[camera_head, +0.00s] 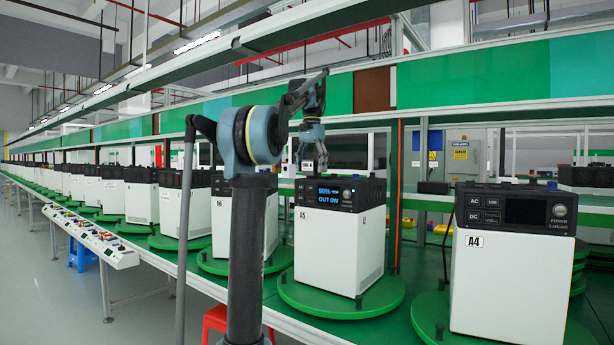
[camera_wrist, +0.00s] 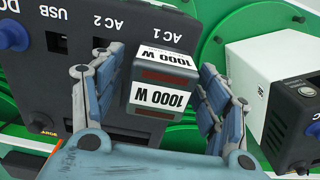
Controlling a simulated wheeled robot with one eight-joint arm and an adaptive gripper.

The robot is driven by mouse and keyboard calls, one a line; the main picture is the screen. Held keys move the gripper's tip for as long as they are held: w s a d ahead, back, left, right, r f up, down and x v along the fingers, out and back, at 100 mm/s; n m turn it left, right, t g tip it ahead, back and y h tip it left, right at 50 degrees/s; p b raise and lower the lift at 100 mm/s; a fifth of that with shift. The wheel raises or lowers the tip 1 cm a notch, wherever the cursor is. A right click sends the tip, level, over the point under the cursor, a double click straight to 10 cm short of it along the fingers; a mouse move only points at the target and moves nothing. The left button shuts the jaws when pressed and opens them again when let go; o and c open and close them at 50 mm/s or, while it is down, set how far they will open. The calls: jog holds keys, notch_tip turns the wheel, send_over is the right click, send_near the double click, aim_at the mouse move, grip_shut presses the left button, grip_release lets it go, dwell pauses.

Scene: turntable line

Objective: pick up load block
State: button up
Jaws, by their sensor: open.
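The load block (camera_wrist: 161,97) is a small dark block with white "1000 W" labels and dark reddish windows. In the wrist view it stands on the dark top panel of a power unit, close to the "AC 1" marking. My gripper (camera_wrist: 150,76) is open, with one finger on each side of the block and visible gaps between. In the head view my gripper (camera_head: 312,150) points down just above power unit A5 (camera_head: 333,240), whose blue display reads "OUT 0W". How the block's underside meets the panel is hidden.
A5 stands on a green round turntable (camera_head: 300,296). Unit A4 (camera_head: 500,275) stands close on the right, and unit A6 (camera_head: 228,230) on the left, partly behind my arm. A blue knob (camera_wrist: 12,36) rises from the panel. A green shelf beam runs overhead.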

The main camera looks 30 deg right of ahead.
jog(key=shift+f, duration=0.5)
jog(key=c, duration=1.6)
jog(key=shift+o, duration=0.2)
notch_tip(320, 180, up, 9)
jog(key=shift+w+r, duration=0.1)
jog(key=shift+r, duration=0.4)
